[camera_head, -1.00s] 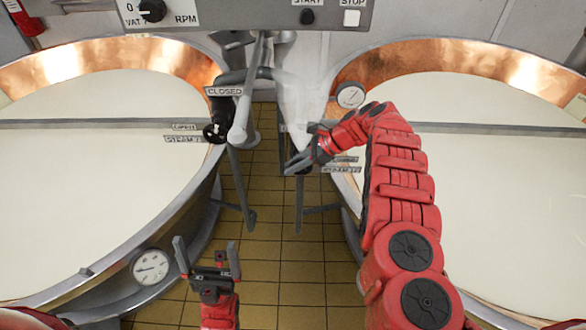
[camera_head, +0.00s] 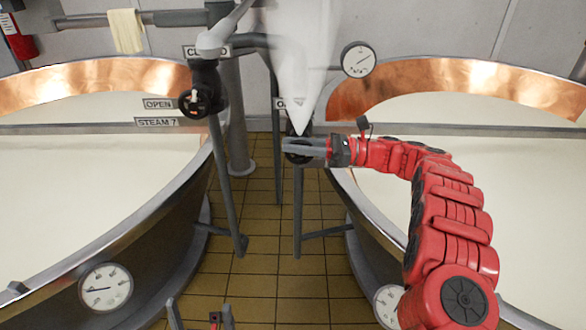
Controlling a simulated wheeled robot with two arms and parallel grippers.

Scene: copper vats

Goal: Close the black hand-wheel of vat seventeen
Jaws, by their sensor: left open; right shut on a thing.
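A black hand-wheel (camera_head: 298,159) sits on the post between the vats, beside the right vat. My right gripper (camera_head: 290,146) reaches in from the right and is shut on this wheel, covering much of it. The label by it is mostly hidden, so I cannot read its vat number. Another black hand-wheel (camera_head: 195,102) is on the left post, beside labels (camera_head: 158,104) reading "OPEN" and "STEAM 7". My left gripper (camera_head: 200,308) is open and empty at the bottom edge, partly cut off, well below both wheels.
The left vat (camera_head: 165,215) and right vat (camera_head: 360,215) hold pale liquid and stand on either side. A pipe with a "CLOSED" label (camera_head: 200,51) is above the left wheel. A blurred white shape (camera_head: 300,60) hangs above the right wheel. Tiled floor (camera_head: 265,280) lies clear between the vats.

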